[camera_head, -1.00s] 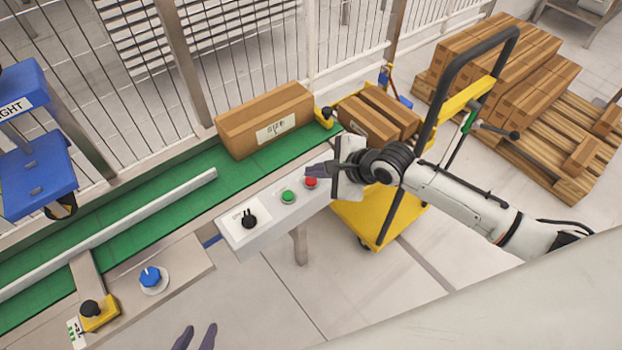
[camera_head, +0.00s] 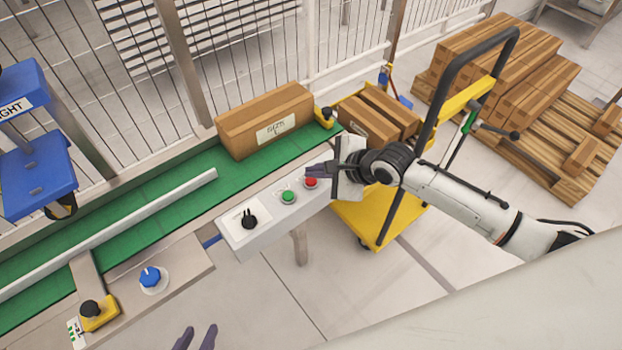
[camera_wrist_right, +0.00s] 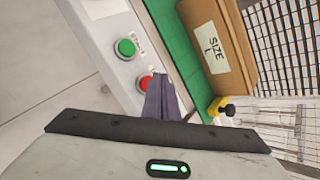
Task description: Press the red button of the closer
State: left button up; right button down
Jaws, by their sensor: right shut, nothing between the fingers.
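The red button (camera_head: 311,183) is on the light grey control box (camera_head: 262,236), beside a green button (camera_head: 288,197) and a black rotary switch (camera_head: 249,219). In the right wrist view the red button (camera_wrist_right: 145,83) is partly covered by my fingers, and the green button (camera_wrist_right: 125,47) is clear of them. My right gripper (camera_head: 312,170) is shut and empty, its dark fingertips over or just beside the red button. I cannot tell whether they touch it. My left gripper (camera_head: 196,338) shows only its two fingertips at the bottom edge, apart and empty.
A cardboard box (camera_head: 265,120) labelled with a size sits on the green conveyor (camera_head: 195,180) behind the control box. A yellow cart (camera_head: 378,215) stands under my right arm. A blue knob (camera_head: 151,277) and a yellow stop (camera_head: 99,313) are at lower left.

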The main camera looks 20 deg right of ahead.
jog(key=shift+f, duration=0.15)
dwell(0.4)
jog(key=shift+f, duration=0.25)
jog(key=shift+f, duration=0.4)
dwell(0.5)
jog(key=shift+p, duration=0.35)
jog(key=shift+r+p, duration=0.8)
jog(key=shift+p, duration=0.3)
